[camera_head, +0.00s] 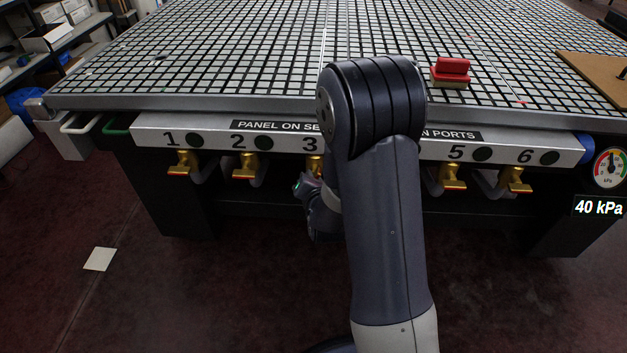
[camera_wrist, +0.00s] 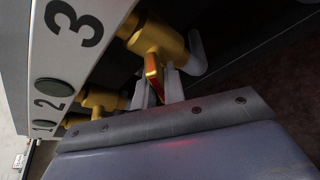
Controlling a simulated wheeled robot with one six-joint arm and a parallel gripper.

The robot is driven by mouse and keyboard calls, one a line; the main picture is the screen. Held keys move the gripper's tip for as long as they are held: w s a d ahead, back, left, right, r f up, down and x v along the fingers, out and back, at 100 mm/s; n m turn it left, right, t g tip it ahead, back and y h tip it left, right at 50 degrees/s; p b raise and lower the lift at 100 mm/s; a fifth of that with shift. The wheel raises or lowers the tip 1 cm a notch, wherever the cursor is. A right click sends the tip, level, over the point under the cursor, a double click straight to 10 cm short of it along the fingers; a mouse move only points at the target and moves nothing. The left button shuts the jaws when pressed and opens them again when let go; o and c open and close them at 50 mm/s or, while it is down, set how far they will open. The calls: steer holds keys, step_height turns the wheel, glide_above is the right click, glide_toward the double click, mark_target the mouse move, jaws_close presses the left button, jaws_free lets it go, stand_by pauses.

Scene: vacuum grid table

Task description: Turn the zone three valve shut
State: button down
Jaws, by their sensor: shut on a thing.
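The zone three valve (camera_wrist: 158,40) is a brass body under the number 3 on the panel edge. Its flat orange-gold handle (camera_wrist: 153,73) sits between the two grey fingers of my gripper (camera_wrist: 160,80), which is shut on it. The fingers hide part of the handle, so its exact angle is hard to tell. In the head view only a bit of the brass valve (camera_head: 314,165) shows beside my arm, and the fingers are hidden there.
Valve one (camera_head: 184,165), valve two (camera_head: 245,168), valve five (camera_head: 453,177) and valve six (camera_head: 515,180) hang along the same panel (camera_head: 150,134). The gauge (camera_head: 609,168) reads 40 kPa. A red-topped block (camera_head: 452,68) and a brown board (camera_head: 595,75) lie on the grid table (camera_head: 200,50).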

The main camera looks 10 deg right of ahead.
steer(key=m+y+b, duration=0.1)
steer(key=m+b, duration=0.1)
steer(key=b, duration=0.3)
steer(key=shift+f+t, duration=0.4)
steer(key=m+t+y+b, duration=0.1)
steer(key=m+b, duration=0.1)
steer(key=b, duration=0.4)
steer(key=shift+m, duration=0.4)
steer(key=m+t+b, duration=0.1)
steer(key=m+b, duration=0.2)
steer(key=b, duration=0.3)
steer(key=shift+r+y, duration=0.1)
steer(key=shift+y, duration=0.2)
steer(key=shift+r+m+t+b, duration=0.15)
steer(key=shift+m+t+b, duration=0.4)
steer(key=shift+b, duration=0.4)
steer(key=shift+r, duration=0.1)
steer(key=c, duration=1.5)
jaws_free()
steer(key=s, duration=0.3)
steer(key=s+p, duration=0.1)
steer(key=s, duration=0.3)
steer(key=s+d+p, duration=0.1)
steer(key=s, duration=0.2)
steer(key=shift+s, duration=0.4)
